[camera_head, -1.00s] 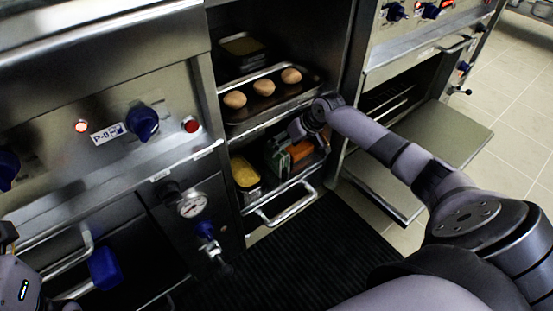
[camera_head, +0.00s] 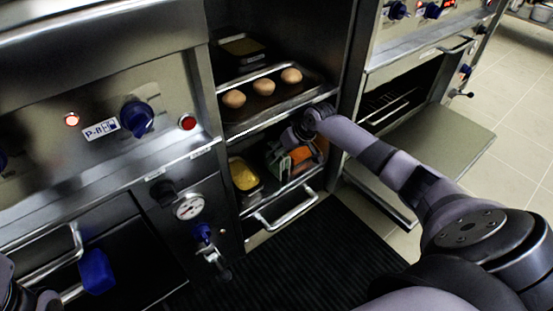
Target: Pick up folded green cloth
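The folded green cloth (camera_head: 279,163) is on the lower shelf of the open cabinet, next to an orange item (camera_head: 302,155). Only part of the cloth shows. My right arm reaches in from the right, and my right gripper (camera_head: 290,138) is at the shelf opening, just above the cloth. Its fingers are small and dark, so I cannot tell whether they are open or touch the cloth. Part of my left arm shows at the bottom left corner; its fingers cannot be made out.
A yellow-filled container (camera_head: 243,175) stands left of the cloth. Above is a tray (camera_head: 262,112) with three brown, egg-like items. A drawer handle (camera_head: 290,212) juts out below the shelf.

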